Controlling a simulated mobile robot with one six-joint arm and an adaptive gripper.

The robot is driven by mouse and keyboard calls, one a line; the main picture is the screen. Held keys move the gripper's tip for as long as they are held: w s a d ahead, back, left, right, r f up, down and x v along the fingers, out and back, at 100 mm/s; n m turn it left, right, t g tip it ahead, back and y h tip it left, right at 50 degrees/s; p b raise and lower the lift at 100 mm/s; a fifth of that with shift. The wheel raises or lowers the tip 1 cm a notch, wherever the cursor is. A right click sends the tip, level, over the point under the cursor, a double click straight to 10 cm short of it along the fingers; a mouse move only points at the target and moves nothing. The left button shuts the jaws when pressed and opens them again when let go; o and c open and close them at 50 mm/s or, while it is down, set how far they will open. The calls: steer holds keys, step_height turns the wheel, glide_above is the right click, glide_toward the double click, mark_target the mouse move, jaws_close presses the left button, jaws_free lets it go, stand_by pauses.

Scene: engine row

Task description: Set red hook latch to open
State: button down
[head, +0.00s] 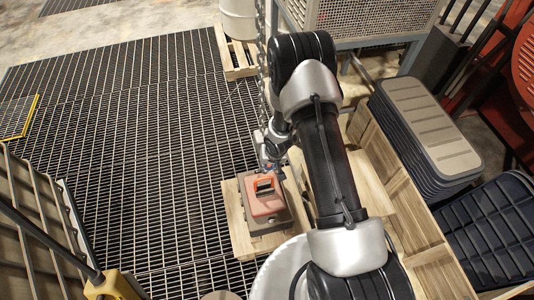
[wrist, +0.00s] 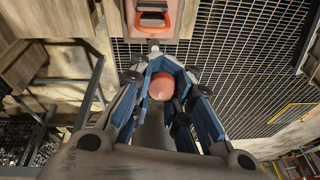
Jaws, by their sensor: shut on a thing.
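My gripper (head: 272,163) hangs beside the chain (head: 262,70), just above and behind an orange-red block in the head view. In the wrist view its blue-padded fingers (wrist: 157,66) close around a rounded red-orange part, which I take to be the red hook latch (wrist: 162,86). A grey cylindrical piece (wrist: 152,130) runs below that part. The hook itself is mostly hidden by my fingers, and I cannot tell the latch's position.
The block sits on a wooden pallet (head: 236,222) on grated floor (head: 130,130). Stacked dark trays (head: 425,130) and a wooden crate wall (head: 425,240) stand to the right. A pale drum (head: 238,18) stands at the back. The grating to the left is largely clear.

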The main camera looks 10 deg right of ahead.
stand_by(0.3)
steer(key=c, duration=1.5)
jaws_free()
steer(key=shift+o, duration=0.2)
steer(key=v, duration=1.2)
steer(key=shift+w, duration=0.2)
